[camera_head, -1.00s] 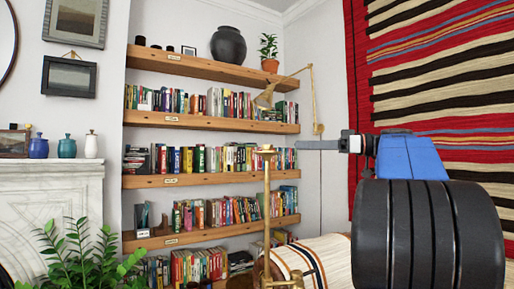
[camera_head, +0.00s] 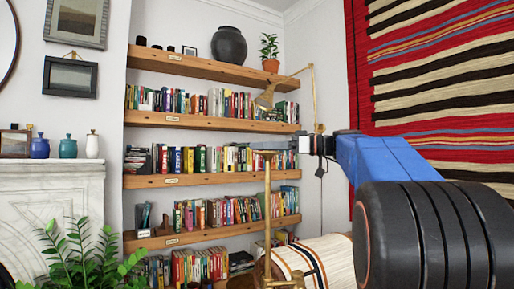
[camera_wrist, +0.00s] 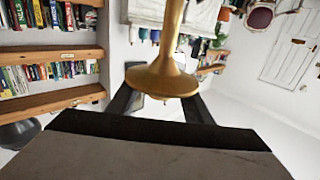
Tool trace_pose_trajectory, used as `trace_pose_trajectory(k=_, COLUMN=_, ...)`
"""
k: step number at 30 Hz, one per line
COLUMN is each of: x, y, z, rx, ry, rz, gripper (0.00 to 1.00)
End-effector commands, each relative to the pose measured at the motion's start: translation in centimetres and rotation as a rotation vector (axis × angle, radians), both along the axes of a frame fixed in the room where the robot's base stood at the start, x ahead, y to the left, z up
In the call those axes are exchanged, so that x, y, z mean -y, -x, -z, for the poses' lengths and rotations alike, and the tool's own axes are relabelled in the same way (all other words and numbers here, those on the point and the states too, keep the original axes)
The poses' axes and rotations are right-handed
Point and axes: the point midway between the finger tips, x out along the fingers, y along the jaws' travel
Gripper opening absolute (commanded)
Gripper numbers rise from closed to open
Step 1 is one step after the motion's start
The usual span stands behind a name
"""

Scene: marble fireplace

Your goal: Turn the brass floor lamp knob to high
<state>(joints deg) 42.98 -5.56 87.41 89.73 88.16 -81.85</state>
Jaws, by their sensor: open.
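The brass floor lamp's upright post (camera_head: 267,205) stands low in the middle of the head view, in front of the bookshelves. Its top end widens into a flared brass piece, which shows large in the wrist view (camera_wrist: 168,72). I cannot tell whether this flared piece is the knob. My gripper (camera_head: 266,145) is level with the post's top. In the wrist view its two dark fingers (camera_wrist: 160,92) are apart, one on each side of the flare. I cannot tell whether they touch it. Brass fittings (camera_head: 285,282) show low on the post.
A jointed brass lamp (camera_head: 312,95) reaches over the shelves behind. Wooden bookshelves (camera_head: 210,122) fill the alcove. A striped cream roll (camera_head: 320,262) lies behind the post's foot. A leafy plant (camera_head: 75,255) stands at lower left by the marble fireplace (camera_head: 60,190).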

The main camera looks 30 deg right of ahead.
Motion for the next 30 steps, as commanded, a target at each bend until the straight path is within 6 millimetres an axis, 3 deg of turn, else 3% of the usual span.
trace_pose_trajectory(k=6, x=-1.2, y=-1.2, z=0.0, rx=0.000, ry=0.000, rz=-0.001, gripper=0.46)
trace_pose_trajectory(k=17, x=-1.5, y=-1.5, z=0.0, rx=0.000, ry=0.000, rz=0.000, gripper=0.46)
trace_pose_trajectory(k=18, x=-1.5, y=-1.5, z=0.0, rx=0.000, ry=0.000, rz=0.000, gripper=0.43)
trace_pose_trajectory(k=23, x=-1.5, y=-1.5, z=0.0, rx=0.000, ry=0.000, rz=0.000, gripper=0.05)
trace_pose_trajectory(k=30, x=-1.5, y=-1.4, z=0.0, rx=0.000, ry=0.000, rz=0.010, gripper=0.05)
